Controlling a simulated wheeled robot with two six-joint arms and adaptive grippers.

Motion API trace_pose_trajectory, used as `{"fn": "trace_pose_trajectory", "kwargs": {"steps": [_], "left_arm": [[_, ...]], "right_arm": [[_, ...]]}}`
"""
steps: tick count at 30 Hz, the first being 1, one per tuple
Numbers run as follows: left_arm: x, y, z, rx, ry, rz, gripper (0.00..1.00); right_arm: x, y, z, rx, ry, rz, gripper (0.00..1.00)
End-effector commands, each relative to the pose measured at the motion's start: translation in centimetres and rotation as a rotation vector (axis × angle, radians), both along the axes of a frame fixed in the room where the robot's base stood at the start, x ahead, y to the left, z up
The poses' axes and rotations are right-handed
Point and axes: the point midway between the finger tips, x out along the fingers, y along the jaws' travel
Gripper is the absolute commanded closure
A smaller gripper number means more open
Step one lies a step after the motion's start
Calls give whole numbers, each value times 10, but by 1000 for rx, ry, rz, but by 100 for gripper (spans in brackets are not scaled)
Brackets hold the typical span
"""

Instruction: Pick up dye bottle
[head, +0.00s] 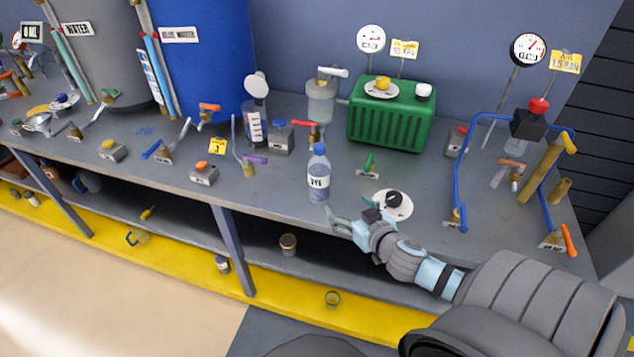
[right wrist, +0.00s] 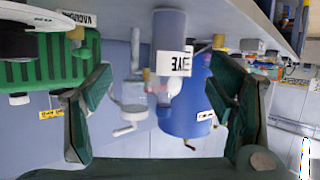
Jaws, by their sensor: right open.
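The dye bottle (head: 318,182), clear with a blue cap and a white DYE label, stands upright near the bench's front edge in the head view. My right gripper (head: 333,218) is just in front of and slightly right of its base, at the bench edge, with its fingers apart. In the right wrist view, which is upside down, the bottle (right wrist: 170,28) appears between the two spread fingers of the right gripper (right wrist: 160,80); it looks ahead of them and not gripped. My left gripper is not in view.
A round dial plate with a black knob (head: 393,204) lies just right of the gripper. A green ribbed unit (head: 390,113) stands behind the bottle. A small green-handled valve (head: 369,165) and a beaker (head: 255,128) are nearby. A blue pipe frame (head: 459,180) stands at right.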

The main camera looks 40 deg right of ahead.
Motion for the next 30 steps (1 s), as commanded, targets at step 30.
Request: {"fn": "trace_pose_trajectory", "kwargs": {"steps": [30], "left_arm": [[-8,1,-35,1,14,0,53]], "right_arm": [[150,-21,-23,34,-76,53,24]]}}
